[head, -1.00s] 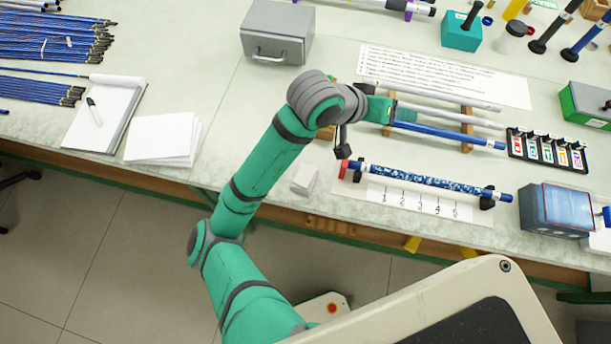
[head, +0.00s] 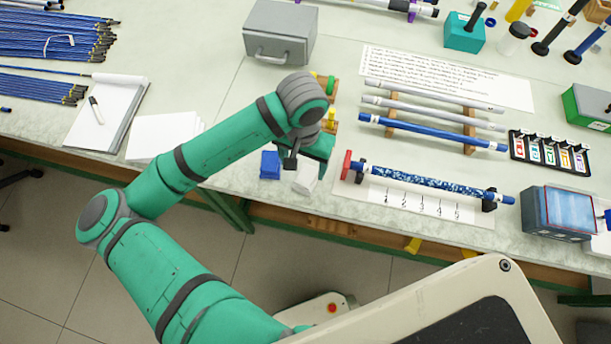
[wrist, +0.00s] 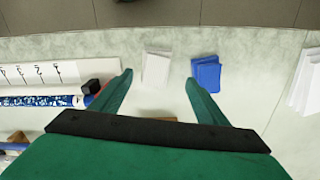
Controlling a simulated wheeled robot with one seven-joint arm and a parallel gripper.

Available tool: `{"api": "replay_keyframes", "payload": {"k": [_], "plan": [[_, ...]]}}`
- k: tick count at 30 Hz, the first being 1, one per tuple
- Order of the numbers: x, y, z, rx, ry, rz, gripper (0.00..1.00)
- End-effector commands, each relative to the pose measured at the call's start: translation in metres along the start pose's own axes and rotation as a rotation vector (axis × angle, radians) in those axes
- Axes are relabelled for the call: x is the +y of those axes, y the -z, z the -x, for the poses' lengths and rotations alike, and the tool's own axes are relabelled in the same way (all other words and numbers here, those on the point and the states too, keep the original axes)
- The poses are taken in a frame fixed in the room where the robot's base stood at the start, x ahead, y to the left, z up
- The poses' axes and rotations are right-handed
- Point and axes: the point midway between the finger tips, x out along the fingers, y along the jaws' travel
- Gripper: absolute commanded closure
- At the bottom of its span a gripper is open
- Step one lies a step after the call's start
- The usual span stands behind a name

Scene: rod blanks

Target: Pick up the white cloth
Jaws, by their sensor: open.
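The white cloth (head: 304,180) is a small folded pad lying flat on the bench near its front edge. In the wrist view the white cloth (wrist: 156,68) shows ahead, between the lines of the two green fingers. My gripper (wrist: 158,78) is open and empty, with one fingertip left of the cloth and the other right of it, near a blue pad. In the head view my gripper (head: 318,162) is over the bench just behind the cloth and partly covers it. I cannot tell its exact height above the bench.
A blue folded pad (head: 270,165) lies close to the left of the white cloth in the head view. A blue patterned rod (head: 425,183) on black holders is to the right, above a numbered strip (head: 415,200). White papers (head: 163,135) lie farther left.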

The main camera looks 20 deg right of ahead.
Motion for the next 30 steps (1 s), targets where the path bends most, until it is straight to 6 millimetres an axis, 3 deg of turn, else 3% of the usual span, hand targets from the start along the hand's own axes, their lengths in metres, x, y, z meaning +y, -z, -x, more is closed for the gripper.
{"api": "replay_keyframes", "payload": {"k": [8,18,27,30], "plan": [[0.003,0.001,-0.020,0.000,-0.001,-0.004,0.32],[0.004,0.003,-0.062,0.002,-0.001,0.005,0.32],[0.004,0.003,-0.066,0.002,-0.001,0.003,0.32],[0.005,0.003,-0.066,0.002,-0.001,0.002,0.56]]}}
